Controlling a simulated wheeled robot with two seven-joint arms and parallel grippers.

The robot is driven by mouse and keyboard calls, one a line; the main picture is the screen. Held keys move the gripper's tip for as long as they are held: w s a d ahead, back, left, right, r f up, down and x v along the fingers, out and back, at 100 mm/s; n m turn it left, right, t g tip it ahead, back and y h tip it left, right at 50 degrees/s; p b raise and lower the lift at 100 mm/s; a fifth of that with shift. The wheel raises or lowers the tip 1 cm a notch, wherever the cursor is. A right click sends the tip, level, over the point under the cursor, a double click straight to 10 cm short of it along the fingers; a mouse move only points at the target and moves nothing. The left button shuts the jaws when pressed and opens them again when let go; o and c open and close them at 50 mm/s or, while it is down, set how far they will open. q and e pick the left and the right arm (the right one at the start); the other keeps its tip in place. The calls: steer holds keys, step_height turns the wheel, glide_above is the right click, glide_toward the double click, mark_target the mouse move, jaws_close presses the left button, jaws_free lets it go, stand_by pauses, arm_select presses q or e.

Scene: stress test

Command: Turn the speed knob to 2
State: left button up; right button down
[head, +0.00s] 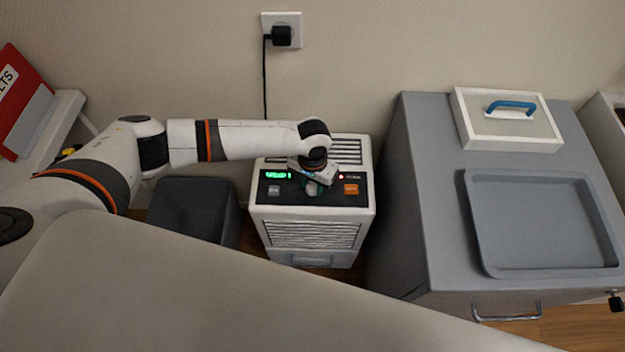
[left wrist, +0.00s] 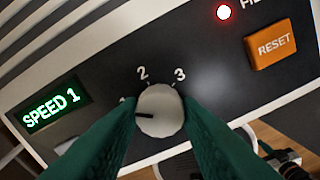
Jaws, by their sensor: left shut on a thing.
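The speed knob (left wrist: 160,111) is a round, light grey dial on the black panel of a white unit (head: 313,235). Its dark pointer line points left, toward the partly hidden 1; the marks 2 and 3 show above it. The green display (left wrist: 51,107) reads SPEED 1, and it glows too in the head view (head: 277,175). My left gripper (head: 312,188) reaches down over the panel. In the left wrist view its green fingers (left wrist: 160,118) are shut on the knob, one on each side. My right gripper is not in view.
An orange RESET button (left wrist: 271,44) and a lit red lamp (left wrist: 223,12) are right of the knob. A grey button (head: 274,190) is on the left. A dark bin (head: 190,208) and a grey cabinet (head: 410,190) flank the unit. A cord runs to a wall socket (head: 281,20).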

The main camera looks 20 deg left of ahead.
arm_select(q)
steer(key=shift+r+m+p, duration=0.2)
steer(key=shift+m+p, duration=0.9)
steer(key=shift+m, duration=0.1)
steer(key=m+p, duration=0.1)
steer(key=m, duration=0.1)
steer(key=shift+m+p, duration=0.3)
steer(key=shift+p, duration=0.05)
steer(key=m+p, duration=0.1)
steer(key=m, duration=0.1)
steer(key=shift+f+m, duration=0.1)
steer(key=shift+m, duration=0.2)
steer(key=shift+m+p, duration=0.5)
steer(key=shift+m, duration=1.1)
steer(key=o, duration=1)
steer(key=shift+f, duration=0.1)
steer(key=shift+c, duration=0.2)
